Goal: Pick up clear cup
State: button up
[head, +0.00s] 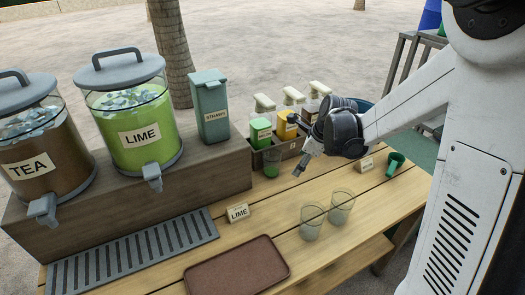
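Two clear cups stand upright close together on the wooden table right of centre: a left clear cup (311,223) and a right clear cup (341,206). A third clear cup (271,165), greenish in look, stands farther back beside the bottle caddy. My gripper (301,168) is above the table, behind the two front cups and right of the back cup, with its fingers pointing down and left. It touches no cup that I can make out. The fingers are small and dark here, so their opening is unclear.
A tea dispenser (40,140) and lime dispenser (135,125) stand on a wooden riser at left. A brown tray (237,268) lies in front, beside a LIME card (237,213). A caddy of pump bottles (280,140) is behind. A green scoop (395,163) lies at right.

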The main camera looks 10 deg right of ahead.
aim_at(272, 160)
jog(key=f+m, duration=0.1)
jog(key=f, duration=0.1)
jog(key=w+d+f+m, duration=0.1)
jog(key=f, duration=0.1)
jog(key=w+f+m, duration=0.1)
jog(key=f, duration=0.1)
jog(key=shift+w+d+f+m+g+b, duration=0.1)
jog(key=shift+d+f+m+g+b, duration=0.1)
jog(key=shift+d+m+g+b, duration=0.15)
jog(key=shift+w+a+f, duration=0.1)
jog(key=shift+w+f, duration=0.05)
jog(key=w+a, duration=0.1)
jog(key=w, duration=0.1)
jog(key=w+a, duration=0.4)
jog(key=shift+w+a, duration=0.1)
jog(key=shift+w, duration=0.2)
jog(key=w+a, duration=0.2)
jog(key=shift+w, duration=0.3)
jog(key=shift+x, duration=1.45)
jog(key=shift+c, duration=0.5)
jog(key=c, duration=0.9)
jog(key=shift+c, duration=0.5)
